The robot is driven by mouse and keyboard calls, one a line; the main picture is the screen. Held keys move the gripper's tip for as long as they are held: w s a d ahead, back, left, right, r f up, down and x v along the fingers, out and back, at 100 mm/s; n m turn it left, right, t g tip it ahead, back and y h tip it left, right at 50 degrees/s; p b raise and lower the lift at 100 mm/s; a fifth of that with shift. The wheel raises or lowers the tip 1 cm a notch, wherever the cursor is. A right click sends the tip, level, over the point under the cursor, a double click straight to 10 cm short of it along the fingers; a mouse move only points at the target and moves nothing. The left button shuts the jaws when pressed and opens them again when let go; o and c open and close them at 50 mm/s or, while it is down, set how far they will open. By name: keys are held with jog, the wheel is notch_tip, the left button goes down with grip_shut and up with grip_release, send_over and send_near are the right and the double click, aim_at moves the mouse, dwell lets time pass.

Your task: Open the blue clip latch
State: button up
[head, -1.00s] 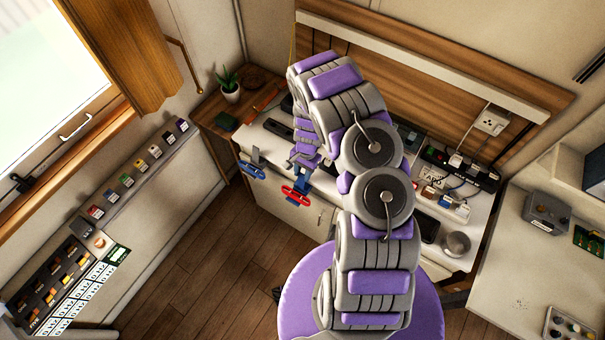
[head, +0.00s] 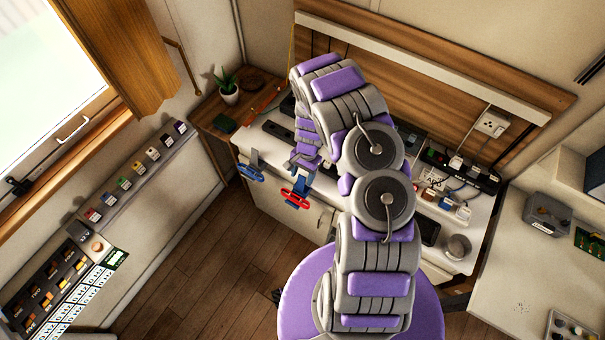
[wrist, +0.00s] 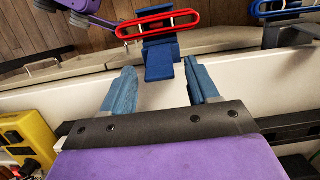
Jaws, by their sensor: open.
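A clip with a blue loop and a darker mount (head: 250,172) sits at the front edge of the white desk, left in the head view. Its blue loop (wrist: 291,7) also shows at the top right in the wrist view. Beside it is a clip with a red loop and a blue body (head: 296,198); in the wrist view its blue body (wrist: 160,60) lies just beyond my fingers. My gripper (wrist: 160,86) is open and empty over the desk edge, its blue fingers apart and pointing toward the red-looped clip. The blue-looped clip is off to their right.
The white desk (head: 320,224) holds power strips and small devices at its back right. A yellow device (wrist: 27,133) is at the left in the wrist view. A plant (head: 229,88) stands on the wooden corner shelf. Wooden floor (head: 200,270) is clear in front.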

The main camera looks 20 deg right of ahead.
jog(key=shift+r, duration=0.1)
jog(key=v, duration=1.7)
jog(key=shift+r, duration=0.1)
jog(key=s+a+r+n+h+b, duration=0.1)
jog(key=s+a+r+n+b, duration=0.35)
jog(key=s+r, duration=1.05)
jog(key=s+a+r+n+b, duration=0.1)
jog(key=s+a+n, duration=0.1)
jog(key=s, duration=0.7)
jog(key=s+a+r+n+h+b, duration=0.1)
jog(key=s+a+r+n, duration=0.1)
jog(key=s, duration=0.8)
jog(key=shift+a+r+n, duration=0.35)
jog(key=shift+a+n, duration=0.2)
jog(key=shift+n, duration=0.6)
